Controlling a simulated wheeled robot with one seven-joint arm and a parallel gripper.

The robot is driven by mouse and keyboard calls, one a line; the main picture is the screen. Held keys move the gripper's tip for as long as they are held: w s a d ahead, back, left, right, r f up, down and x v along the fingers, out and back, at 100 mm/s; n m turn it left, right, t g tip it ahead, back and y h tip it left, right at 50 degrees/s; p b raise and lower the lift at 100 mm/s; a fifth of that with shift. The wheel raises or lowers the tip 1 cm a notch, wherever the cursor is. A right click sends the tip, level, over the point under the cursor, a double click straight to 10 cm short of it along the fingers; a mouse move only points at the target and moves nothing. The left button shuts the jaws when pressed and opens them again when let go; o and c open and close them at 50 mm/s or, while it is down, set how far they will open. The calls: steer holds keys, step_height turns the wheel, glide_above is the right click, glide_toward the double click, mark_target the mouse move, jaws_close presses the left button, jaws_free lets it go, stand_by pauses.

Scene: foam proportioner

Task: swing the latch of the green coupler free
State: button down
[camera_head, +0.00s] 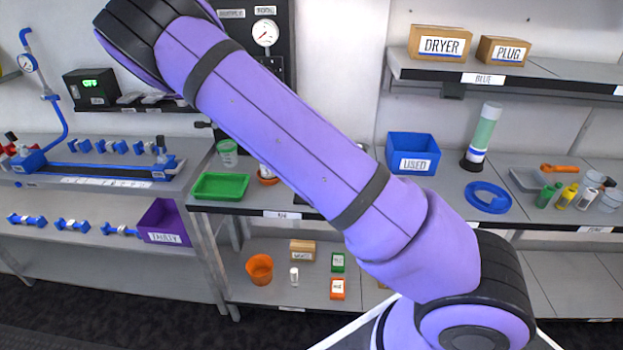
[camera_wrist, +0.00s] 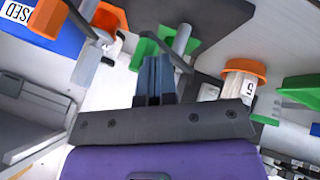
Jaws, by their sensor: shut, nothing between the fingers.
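In the wrist view, a green part (camera_wrist: 147,52) that looks like the green coupler lies just beyond my fingertips. A grey cylindrical piece (camera_wrist: 182,40) and a thin dark bar stand at its right side; I cannot tell which is the latch. My gripper (camera_wrist: 154,66) is shut and empty, its fingers together and overlapping the green part's lower edge in the picture; I cannot tell whether they touch it. In the head view my arm covers the middle, and neither the coupler nor my gripper can be made out.
The blue USED bin (camera_wrist: 50,28) is at upper left in the wrist view; it also shows in the head view (camera_head: 413,153). Orange pieces flank the coupler, one at left (camera_wrist: 110,18) and one at right (camera_wrist: 245,68). Another green piece (camera_wrist: 300,90) is at far right.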

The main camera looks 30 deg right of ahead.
steer(key=shift+s+d+n+t, duration=0.15)
steer(key=shift+d+n+t, duration=0.2)
steer(key=shift+n, duration=0.25)
steer(key=shift+d, duration=0.35)
steer(key=shift+s+d, duration=0.1)
steer(key=shift+d, duration=0.2)
steer(key=shift+a, duration=0.15)
